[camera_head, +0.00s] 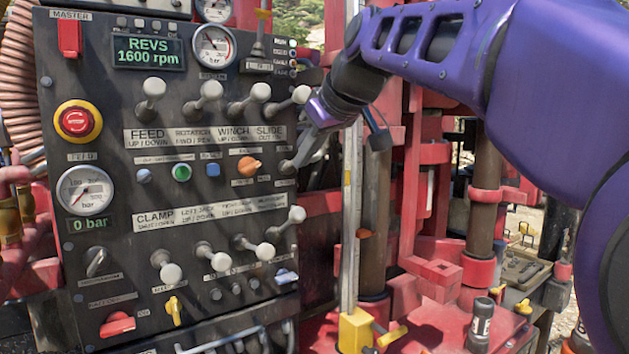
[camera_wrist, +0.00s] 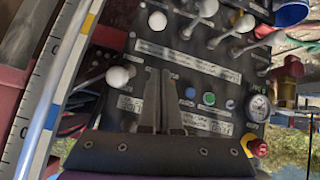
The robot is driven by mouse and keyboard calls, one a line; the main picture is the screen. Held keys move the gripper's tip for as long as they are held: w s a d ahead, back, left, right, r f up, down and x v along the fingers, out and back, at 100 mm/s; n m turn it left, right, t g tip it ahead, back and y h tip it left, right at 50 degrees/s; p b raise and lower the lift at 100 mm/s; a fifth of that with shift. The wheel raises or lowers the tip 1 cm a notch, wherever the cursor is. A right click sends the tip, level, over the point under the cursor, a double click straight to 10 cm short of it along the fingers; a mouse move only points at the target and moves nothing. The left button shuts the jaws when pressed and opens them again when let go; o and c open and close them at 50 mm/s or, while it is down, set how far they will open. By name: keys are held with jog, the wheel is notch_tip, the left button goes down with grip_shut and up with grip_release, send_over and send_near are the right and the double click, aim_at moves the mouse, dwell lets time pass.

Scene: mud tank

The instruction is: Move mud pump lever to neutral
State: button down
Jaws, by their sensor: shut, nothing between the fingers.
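The control panel (camera_head: 120,190) carries two rows of white-knobbed levers. The small labels are too blurred to read, so I cannot confirm the mud pump lever by its name. The likely one is the right-end lever of the lower row (camera_head: 297,214), whose knob is tilted up while its row neighbours point lower. It seems to be the white knob (camera_wrist: 118,76) left of my fingers in the wrist view. My gripper (camera_head: 299,158) is shut and empty, a little above that lever, by the panel's right edge. Its dark fingers (camera_wrist: 158,72) show in the wrist view.
The upper lever row (camera_head: 206,92) lies left of and above my gripper. An orange knob (camera_head: 248,165), a green button (camera_head: 181,173) and a red emergency stop (camera_head: 76,121) sit on the panel. A vertical ruled rail (camera_head: 350,225) stands close to the right of the panel.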

send_over(295, 212)
jog(key=w+a, duration=0.1)
jog(key=a, duration=0.1)
notch_tip(295, 212, down, 5)
jog(key=f, duration=0.1)
jog(key=d, duration=0.1)
jog(key=f, duration=0.1)
jog(key=shift+s+d+f+b, duration=0.25)
jog(key=shift+s+f+b, duration=0.05)
jog(key=shift+b, duration=0.1)
jog(key=shift+s+d+f, duration=0.2)
jog(key=shift+d+f, duration=0.1)
jog(key=shift+f, duration=0.3)
jog(key=shift+f+b, duration=0.2)
jog(key=shift+b, duration=0.15)
